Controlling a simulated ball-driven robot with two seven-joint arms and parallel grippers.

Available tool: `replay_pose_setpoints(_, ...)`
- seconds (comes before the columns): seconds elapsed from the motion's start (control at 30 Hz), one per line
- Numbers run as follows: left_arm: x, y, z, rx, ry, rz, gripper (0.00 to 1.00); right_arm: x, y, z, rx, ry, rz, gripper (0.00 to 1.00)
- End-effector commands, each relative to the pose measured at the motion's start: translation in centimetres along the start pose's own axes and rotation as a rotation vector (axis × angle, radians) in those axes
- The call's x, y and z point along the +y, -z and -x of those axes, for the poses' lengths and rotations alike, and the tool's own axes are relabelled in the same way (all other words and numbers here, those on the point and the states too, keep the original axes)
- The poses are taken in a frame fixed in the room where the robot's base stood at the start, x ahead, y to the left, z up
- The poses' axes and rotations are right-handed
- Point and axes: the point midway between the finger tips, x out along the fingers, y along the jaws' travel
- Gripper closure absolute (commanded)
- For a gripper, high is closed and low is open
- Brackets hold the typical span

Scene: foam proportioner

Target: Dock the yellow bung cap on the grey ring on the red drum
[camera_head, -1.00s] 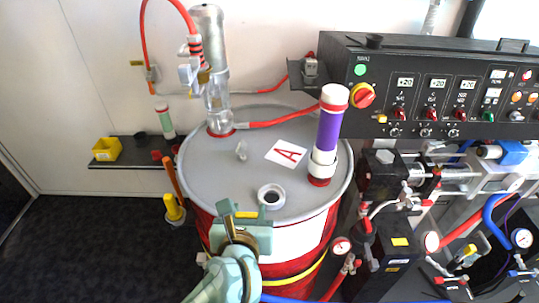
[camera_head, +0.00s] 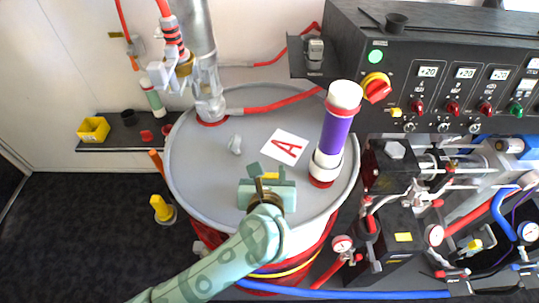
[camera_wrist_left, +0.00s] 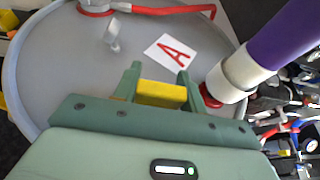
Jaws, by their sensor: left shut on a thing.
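My left gripper (camera_head: 268,173) is over the front part of the red drum's grey lid (camera_head: 205,170). It is shut on the yellow bung cap (camera_wrist_left: 162,94), which sits between the two green fingers in the left wrist view. In the head view a small strip of the yellow cap (camera_head: 270,175) shows. The grey ring on the lid is hidden behind my gripper in both current views, so I cannot tell whether the cap touches it. My right gripper is not in view.
A purple and white cylinder (camera_head: 335,135) stands on the lid's right side. A clear-and-metal tube (camera_head: 208,90) rises at the back left. A card marked A (camera_head: 285,147) and a small grey fitting (camera_head: 235,145) lie between. A black control panel (camera_head: 440,75) is at the right.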

Motion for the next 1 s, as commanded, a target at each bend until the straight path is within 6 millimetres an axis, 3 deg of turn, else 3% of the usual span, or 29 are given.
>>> replay_pose_setpoints(0.4,0.0,3.2,-1.4,0.001,0.001,0.0,0.81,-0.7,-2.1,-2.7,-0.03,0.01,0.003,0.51)
replay_pose_setpoints(0.6,0.0,5.1,-2.1,0.002,0.001,-0.001,0.81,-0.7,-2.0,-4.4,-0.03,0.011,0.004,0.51)
replay_pose_setpoints(1.0,0.0,5.3,-2.2,0.0,0.001,0.0,0.81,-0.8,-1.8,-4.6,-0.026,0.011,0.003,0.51)
